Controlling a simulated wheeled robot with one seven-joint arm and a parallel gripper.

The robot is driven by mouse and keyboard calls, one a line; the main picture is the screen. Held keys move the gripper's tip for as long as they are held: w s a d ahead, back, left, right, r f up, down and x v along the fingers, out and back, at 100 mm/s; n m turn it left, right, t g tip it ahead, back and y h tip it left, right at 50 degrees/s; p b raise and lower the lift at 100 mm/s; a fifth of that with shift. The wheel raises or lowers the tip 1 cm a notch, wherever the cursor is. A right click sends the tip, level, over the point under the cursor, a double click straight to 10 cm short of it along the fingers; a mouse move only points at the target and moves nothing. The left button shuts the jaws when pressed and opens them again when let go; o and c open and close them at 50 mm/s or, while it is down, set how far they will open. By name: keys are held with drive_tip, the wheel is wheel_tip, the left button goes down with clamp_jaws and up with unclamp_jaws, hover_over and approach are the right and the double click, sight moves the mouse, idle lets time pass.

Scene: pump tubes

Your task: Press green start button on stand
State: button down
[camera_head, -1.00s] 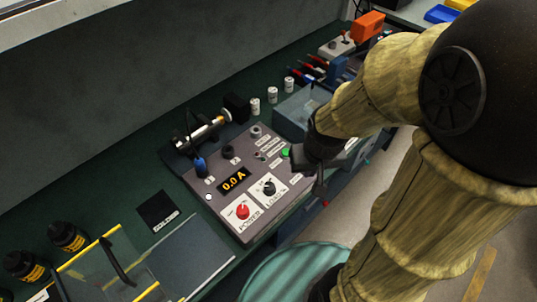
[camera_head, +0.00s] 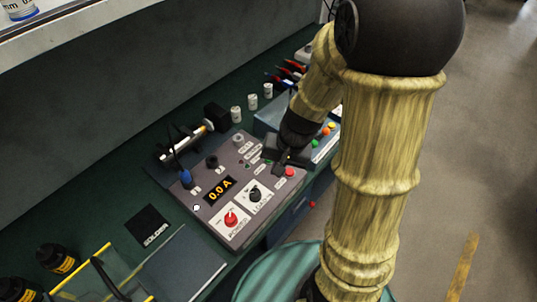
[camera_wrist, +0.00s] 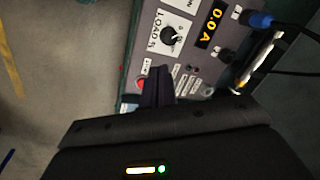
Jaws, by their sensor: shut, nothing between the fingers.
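The grey control panel (camera_head: 232,200) lies on the green bench, with a lit 0.0 A display (camera_head: 220,189), a red POWER knob (camera_head: 231,219) and a black LOAD knob (camera_head: 254,195). My gripper (camera_head: 280,168) is over its upper right part, fingers pointing down at it. In the wrist view the fingers (camera_wrist: 157,86) are shut and empty, close to the panel face; whether they touch cannot be told. A red button (camera_head: 290,171) shows beside the fingers, also in the wrist view (camera_wrist: 143,84). The panel's green button is hidden by my gripper.
White tubs (camera_head: 252,101), dark bottles (camera_head: 57,258) and a teal stool (camera_head: 275,275) are nearby.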

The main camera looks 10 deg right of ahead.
drive_tip(key=w+d+f+m+t+y+p, duration=0.1)
drive_tip(key=w+f+m+t+y+p, duration=0.1)
drive_tip(key=w+m, duration=0.4)
drive_tip(key=w+d+f+m+t+y+p, duration=0.2)
drive_tip(key=w+m+p, duration=0.1)
drive_tip(key=w+m, duration=0.4)
drive_tip(key=w, duration=0.3)
drive_tip(key=shift+f+t, duration=0.35)
drive_tip(key=shift+t, duration=0.05)
wheel_tip(320, 180, down, 7)
drive_tip(key=b, duration=0.4)
drive_tip(key=shift+f+b, duration=0.9)
drive_tip(key=shift+b, duration=0.5)
drive_tip(key=shift+f+b, duration=1)
drive_tip(key=shift+b, duration=0.6)
idle(1.0)
drive_tip(key=shift+r, duration=0.1)
drive_tip(key=shift+r+p, duration=0.5)
drive_tip(key=shift+r, duration=0.45)
